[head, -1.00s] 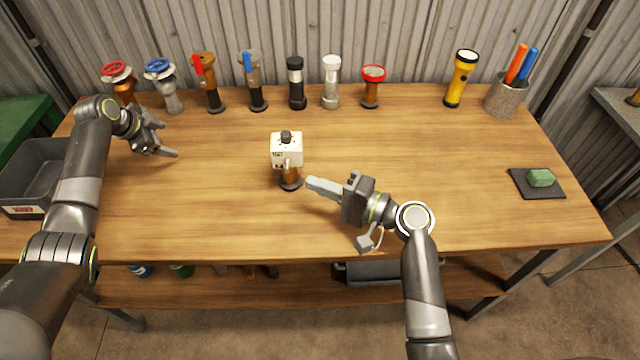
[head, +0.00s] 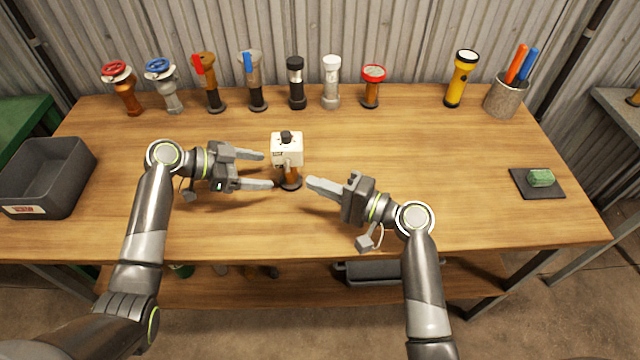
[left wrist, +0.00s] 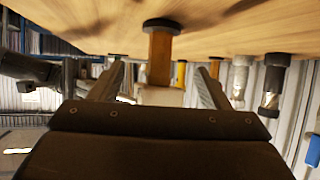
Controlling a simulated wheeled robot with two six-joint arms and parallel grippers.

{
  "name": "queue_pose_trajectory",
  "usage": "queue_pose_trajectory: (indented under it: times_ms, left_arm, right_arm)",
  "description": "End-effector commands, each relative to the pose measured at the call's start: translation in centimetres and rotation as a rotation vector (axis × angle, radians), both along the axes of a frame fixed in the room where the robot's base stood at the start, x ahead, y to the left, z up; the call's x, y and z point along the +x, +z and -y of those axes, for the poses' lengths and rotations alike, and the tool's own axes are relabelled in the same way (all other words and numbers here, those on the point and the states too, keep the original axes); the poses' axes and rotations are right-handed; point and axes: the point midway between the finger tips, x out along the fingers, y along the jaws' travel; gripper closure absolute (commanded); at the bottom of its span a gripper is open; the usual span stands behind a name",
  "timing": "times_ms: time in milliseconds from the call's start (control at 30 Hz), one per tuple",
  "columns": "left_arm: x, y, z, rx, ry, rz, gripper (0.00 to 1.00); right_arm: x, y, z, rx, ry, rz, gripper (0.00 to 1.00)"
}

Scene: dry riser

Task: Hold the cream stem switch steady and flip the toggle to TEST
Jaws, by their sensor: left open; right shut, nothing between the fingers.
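The cream stem switch (head: 287,150) stands upright near the middle of the table, a cream box on a brown stem with a dark round base. A dark knob is on its top and a light toggle lever on its front. My left gripper (head: 268,170) is open just left of the switch, its fingers pointing at it. In the left wrist view, upside down, the brown stem (left wrist: 160,58) shows between the spread fingers, not gripped. My right gripper (head: 312,184) is shut and empty, its tips a little right of the stem. Any TEST marking is too small to read.
Several valves and stem fittings (head: 209,82) line the back edge. A yellow flashlight (head: 461,78) and a pen cup (head: 505,98) stand back right. A green block lies on a dark pad (head: 525,190) at right. A grey bin (head: 70,185) is at left. The table's front middle is clear.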

Motion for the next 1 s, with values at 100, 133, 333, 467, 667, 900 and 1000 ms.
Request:
queue_pose_trajectory:
  times_ms: [100, 133, 333, 467, 667, 900, 1000]
  left_arm:
    - [0.5, -0.9, 1.6, -0.003, 0.0, -0.002, 0.3]
    - [0.6, -1.1, 2.0, -0.002, 0.0, -0.002, 0.3]
    - [1.3, -2.4, 4.3, 0.0, 0.0, -0.001, 0.3]
    - [1.7, -3.1, 5.4, 0.001, 0.0, 0.0, 0.3]
    - [1.9, -3.6, 6.2, 0.002, 0.0, 0.001, 0.3]
    - [2.0, -3.6, 6.2, 0.004, 0.0, 0.001, 0.3]
    - [2.0, -3.6, 6.2, 0.004, 0.0, 0.001, 0.36]
  right_arm:
    - [0.0, 0.0, 0.0, 0.0, 0.0, 0.0, 1.0]
    - [0.0, 0.0, 0.0, 0.0, 0.0, 0.0, 1.0]
    - [0.0, 0.0, 0.0, 0.0, 0.0, 0.0, 1.0]
    - [0.0, 0.0, 0.0, 0.0, 0.0, 0.0, 1.0]
    - [0.0, 0.0, 0.0, 0.0, 0.0, 0.0, 1.0]
    - [0.0, 0.0, 0.0, 0.0, 0.0, 0.0, 1.0]
    - [0.0, 0.0, 0.0, 0.0, 0.0, 0.0, 1.0]
